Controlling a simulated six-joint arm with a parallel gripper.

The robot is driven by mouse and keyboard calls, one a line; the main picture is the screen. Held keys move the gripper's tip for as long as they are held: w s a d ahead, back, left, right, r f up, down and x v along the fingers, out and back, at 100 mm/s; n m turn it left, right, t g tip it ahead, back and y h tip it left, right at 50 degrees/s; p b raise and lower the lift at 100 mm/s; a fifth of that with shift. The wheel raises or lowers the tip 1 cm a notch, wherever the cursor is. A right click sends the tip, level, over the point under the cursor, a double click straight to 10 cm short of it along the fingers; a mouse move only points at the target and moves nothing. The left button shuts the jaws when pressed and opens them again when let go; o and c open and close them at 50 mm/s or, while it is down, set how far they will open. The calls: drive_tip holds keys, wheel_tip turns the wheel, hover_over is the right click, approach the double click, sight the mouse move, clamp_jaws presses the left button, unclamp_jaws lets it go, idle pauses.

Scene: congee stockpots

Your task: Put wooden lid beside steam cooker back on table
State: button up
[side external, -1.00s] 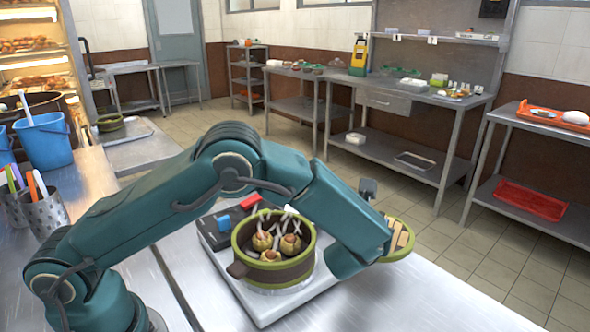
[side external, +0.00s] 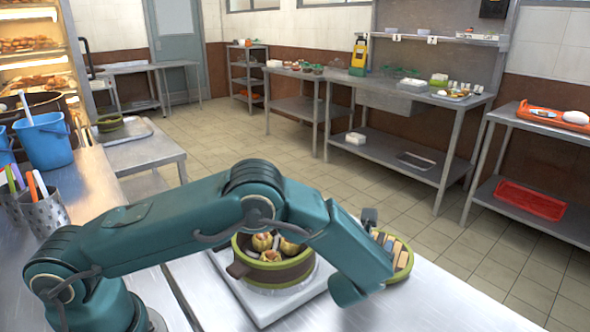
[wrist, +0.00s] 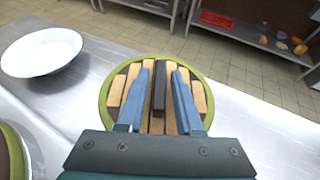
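The wooden lid (wrist: 117,92) is round, with light and dark wooden slats, a green rim and a dark bar handle. In the side view the lid (side external: 402,262) is at the right edge of the metal table, partly hidden behind my arm. My gripper (wrist: 160,75) is over the lid's middle, its two blue fingers on either side of the handle. The lid looks about level; I cannot tell whether it touches the table. The steam cooker (side external: 285,272), a green-rimmed brown pot with round food inside, stands left of the lid, partly hidden by my arm.
A white bowl (wrist: 42,52) is on the table left of the lid in the wrist view. The cooker stands on a pale base plate (side external: 262,312). The metal table (side external: 430,305) is clear in front and right of it. A blue bucket (side external: 45,142) stands at the left.

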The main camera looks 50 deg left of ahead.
idle(0.3)
drive_tip(key=shift+r, duration=0.25)
drive_tip(key=v, duration=1.2)
